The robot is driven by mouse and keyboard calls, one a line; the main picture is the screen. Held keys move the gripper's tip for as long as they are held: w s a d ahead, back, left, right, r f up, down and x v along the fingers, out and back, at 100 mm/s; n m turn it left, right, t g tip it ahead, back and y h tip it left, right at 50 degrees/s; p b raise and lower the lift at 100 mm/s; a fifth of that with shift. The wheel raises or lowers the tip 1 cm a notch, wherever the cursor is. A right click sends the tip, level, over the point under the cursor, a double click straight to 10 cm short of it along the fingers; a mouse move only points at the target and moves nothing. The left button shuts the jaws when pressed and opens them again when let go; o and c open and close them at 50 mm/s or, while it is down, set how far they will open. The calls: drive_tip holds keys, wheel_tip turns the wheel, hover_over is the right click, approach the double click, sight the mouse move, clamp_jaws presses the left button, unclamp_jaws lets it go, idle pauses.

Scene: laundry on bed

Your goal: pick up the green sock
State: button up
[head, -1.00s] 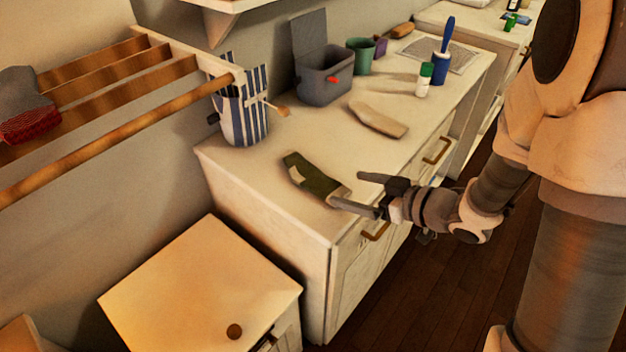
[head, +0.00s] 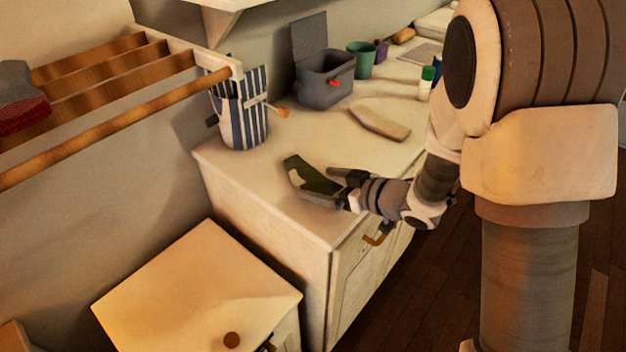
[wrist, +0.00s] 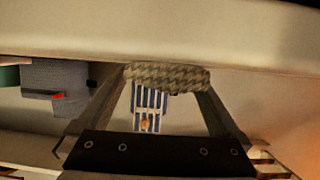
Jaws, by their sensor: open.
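The green sock (head: 306,173) lies on top of the white dresser, near its front edge, with a paler patch at its left end. My gripper (head: 322,184) is open at the sock's right end, low over the dresser top, with a finger on either side of the sock. In the wrist view, a woven grey-green piece (wrist: 167,77), which appears to be the sock, spans the gap between the open fingertips (wrist: 166,82). I cannot tell whether the fingers touch it. The sock's right end is partly hidden by my gripper in the head view.
A blue-striped bag (head: 240,115) stands at the dresser's back left. A grey lidded box (head: 325,88), a green cup (head: 361,60) and a beige flat item (head: 380,124) are farther along. A wooden rack (head: 110,85) juts from the left wall. Dresser top left of the sock is clear.

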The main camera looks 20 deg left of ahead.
drive_tip(key=c, duration=1.1)
drive_tip(key=shift+r, duration=0.1)
